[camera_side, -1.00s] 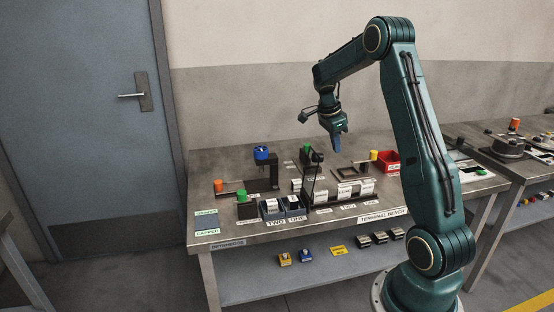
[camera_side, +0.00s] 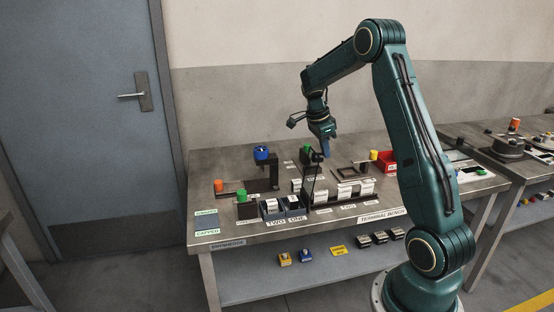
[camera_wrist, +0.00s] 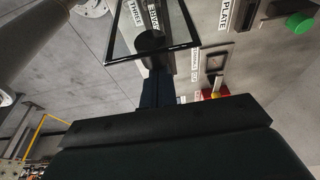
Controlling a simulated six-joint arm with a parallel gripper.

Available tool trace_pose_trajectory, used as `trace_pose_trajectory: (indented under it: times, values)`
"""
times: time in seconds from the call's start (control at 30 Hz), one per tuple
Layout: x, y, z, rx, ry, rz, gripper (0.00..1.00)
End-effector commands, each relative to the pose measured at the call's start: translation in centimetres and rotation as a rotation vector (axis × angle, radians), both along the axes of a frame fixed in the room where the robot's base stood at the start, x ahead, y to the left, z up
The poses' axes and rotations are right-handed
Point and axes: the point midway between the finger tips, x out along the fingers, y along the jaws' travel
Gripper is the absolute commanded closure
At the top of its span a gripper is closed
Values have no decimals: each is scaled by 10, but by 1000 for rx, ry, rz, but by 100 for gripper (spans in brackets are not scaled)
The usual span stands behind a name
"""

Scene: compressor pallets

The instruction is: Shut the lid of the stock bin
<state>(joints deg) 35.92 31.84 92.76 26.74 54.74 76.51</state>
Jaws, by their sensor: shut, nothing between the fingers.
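The stock bin's lid appears to be the clear, dark-framed panel (camera_side: 313,182) standing upright and open on the bench, with a dark knob at its top. In the wrist view the framed panel (camera_wrist: 122,45) and its round black knob (camera_wrist: 150,41) are just beyond my fingertips. The dark bin (camera_side: 322,201) with white labelled blocks sits right of the panel. My gripper (camera_side: 326,152) is shut and empty, pointing down close to the knob on its right side; its blue fingers (camera_wrist: 157,88) overlap the knob's edge in the wrist view. I cannot tell whether they touch.
A green-topped part (camera_side: 307,149) stands behind the knob. A blue-capped fixture (camera_side: 262,154) is to the left.

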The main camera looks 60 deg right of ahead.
Motion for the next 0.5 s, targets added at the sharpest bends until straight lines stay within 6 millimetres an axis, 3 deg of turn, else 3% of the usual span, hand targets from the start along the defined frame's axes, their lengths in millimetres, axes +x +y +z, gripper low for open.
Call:
trace_pose_trajectory:
  times: [0.5]
  values:
    - [12, 12, 5, -66, 65, 5, 100]
